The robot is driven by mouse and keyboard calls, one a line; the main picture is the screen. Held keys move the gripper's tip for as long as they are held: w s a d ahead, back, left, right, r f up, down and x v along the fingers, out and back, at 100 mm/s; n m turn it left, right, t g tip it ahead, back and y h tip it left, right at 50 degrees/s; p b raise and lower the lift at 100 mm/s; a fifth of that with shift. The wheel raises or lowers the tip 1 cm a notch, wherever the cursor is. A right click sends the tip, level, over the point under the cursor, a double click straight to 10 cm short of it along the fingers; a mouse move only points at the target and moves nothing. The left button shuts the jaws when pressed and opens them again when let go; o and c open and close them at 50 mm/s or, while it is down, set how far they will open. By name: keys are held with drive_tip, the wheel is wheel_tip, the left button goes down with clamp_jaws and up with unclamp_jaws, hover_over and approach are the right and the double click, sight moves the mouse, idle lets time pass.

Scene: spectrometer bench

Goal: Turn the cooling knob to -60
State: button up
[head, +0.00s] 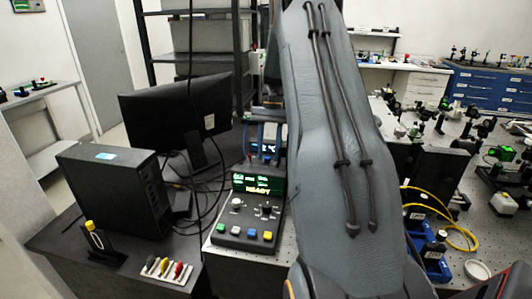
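A dark control box (241,243) stands on a light bench left of my arm. Its display (257,184) shows green text above the yellow word READY. Two small knobs show on the panel, a pale left knob (237,203) and a dark right knob (266,208). Which one is the cooling knob, and where either points, is too small to read. A row of coloured buttons runs along the front edge. My grey arm fills the middle of the picture just right of the box. My gripper cannot be made out.
A monitor (176,108) and a black computer case (113,187) with loose cables stand on the left. A rack of coloured-handled tools (168,269) lies at the front. Optics crowd the perforated table (425,163) on the right, with a looped yellow cable (460,232).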

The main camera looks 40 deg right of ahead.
drive_tip(key=b+v, duration=0.2)
drive_tip(key=v, duration=0.5)
drive_tip(key=shift+r, duration=0.35)
drive_tip(key=shift+w, duration=0.1)
